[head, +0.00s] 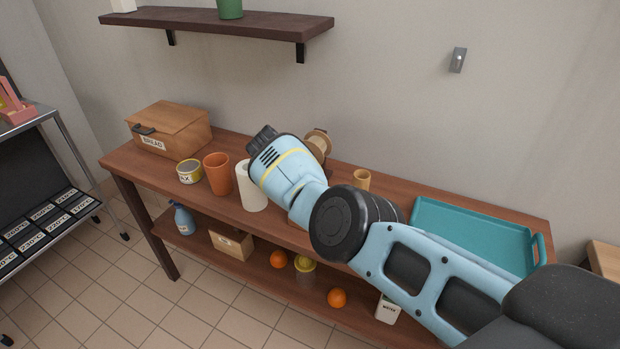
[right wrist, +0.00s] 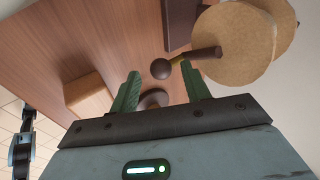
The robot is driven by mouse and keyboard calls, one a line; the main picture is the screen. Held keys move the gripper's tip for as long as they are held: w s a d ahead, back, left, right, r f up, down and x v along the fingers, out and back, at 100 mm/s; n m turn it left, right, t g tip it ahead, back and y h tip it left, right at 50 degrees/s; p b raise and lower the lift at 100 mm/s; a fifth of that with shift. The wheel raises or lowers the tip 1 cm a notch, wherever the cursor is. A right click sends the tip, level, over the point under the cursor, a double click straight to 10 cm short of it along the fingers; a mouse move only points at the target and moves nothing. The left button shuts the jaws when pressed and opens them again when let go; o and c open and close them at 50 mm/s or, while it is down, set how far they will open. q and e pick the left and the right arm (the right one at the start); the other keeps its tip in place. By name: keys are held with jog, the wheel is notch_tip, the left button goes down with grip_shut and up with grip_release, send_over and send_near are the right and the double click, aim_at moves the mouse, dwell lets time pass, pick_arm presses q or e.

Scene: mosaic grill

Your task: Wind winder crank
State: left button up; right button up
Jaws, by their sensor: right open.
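The winder shows in the head view as a tan spool (head: 319,140) on the wooden table, partly hidden behind my right arm. In the right wrist view its large tan discs (right wrist: 236,44) fill the upper right. A dark crank rod (right wrist: 206,52) ends in a round dark brown knob (right wrist: 160,69). My right gripper (right wrist: 160,72) is open, with a green finger on each side of the knob in the picture. The knob appears at or just beyond the fingertips; I cannot tell its exact depth. I see no contact. My left gripper is in neither view.
On the table (head: 128,160) stand a bread box (head: 170,128), a yellow tin (head: 189,172), an orange cup (head: 217,174), a white roll (head: 251,187), a small tan cup (head: 361,180) and a teal tray (head: 480,234). A shelf (head: 220,22) hangs above.

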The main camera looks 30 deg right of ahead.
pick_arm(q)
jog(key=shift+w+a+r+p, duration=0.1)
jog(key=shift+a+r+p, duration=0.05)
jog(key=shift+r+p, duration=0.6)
pick_arm(e)
jog(key=v, duration=0.4)
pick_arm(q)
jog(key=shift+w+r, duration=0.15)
